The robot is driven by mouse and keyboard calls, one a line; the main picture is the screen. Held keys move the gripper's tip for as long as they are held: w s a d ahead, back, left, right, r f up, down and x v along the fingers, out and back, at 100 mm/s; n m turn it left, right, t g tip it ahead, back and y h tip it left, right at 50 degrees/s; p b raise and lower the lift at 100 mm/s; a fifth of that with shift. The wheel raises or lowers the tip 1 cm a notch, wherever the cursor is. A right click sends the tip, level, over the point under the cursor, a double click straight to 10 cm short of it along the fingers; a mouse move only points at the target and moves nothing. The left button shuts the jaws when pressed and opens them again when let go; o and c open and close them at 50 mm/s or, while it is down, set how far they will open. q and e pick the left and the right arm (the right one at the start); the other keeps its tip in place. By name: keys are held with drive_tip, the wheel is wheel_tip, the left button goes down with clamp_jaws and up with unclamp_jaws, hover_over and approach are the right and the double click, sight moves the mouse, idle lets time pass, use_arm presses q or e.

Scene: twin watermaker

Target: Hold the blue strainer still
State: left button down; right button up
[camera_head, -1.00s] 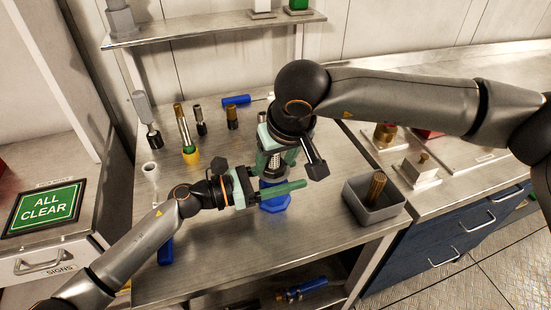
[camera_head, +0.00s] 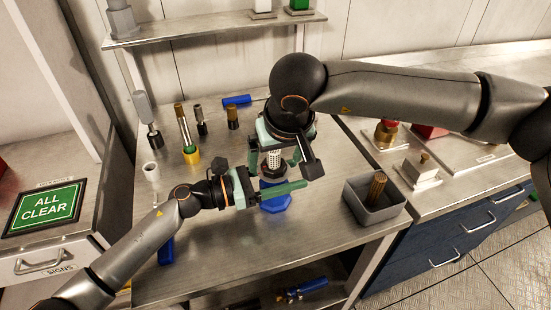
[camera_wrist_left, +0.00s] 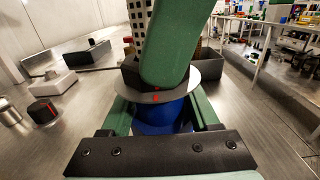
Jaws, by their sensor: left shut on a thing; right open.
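The blue strainer stands upright on the steel bench; its blue hexagonal foot (camera_head: 275,203) shows below my left gripper. A perforated pale tube (camera_head: 274,160) rises above it, with a black collar at its bottom. My left gripper (camera_head: 282,190) is shut on the strainer from the left. In the left wrist view the blue body (camera_wrist_left: 155,120) sits between the green fingers under a metal disc (camera_wrist_left: 190,88), partly hidden by a green finger. My right gripper (camera_head: 276,160) is open above, its fingers apart on either side of the perforated tube.
A grey bin (camera_head: 372,212) with a brown bundle stands at the bench's right edge. Several fittings stand at the back left, including a yellow-based rod (camera_head: 187,138). A blue cylinder (camera_head: 237,100) lies at the back. The bench front is mostly clear.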

drive_tip(key=v, duration=1)
drive_tip(key=shift+r, duration=0.4)
drive_tip(key=shift+s, duration=0.1)
use_arm(q)
drive_tip(key=shift+c, duration=0.2)
unclamp_jaws()
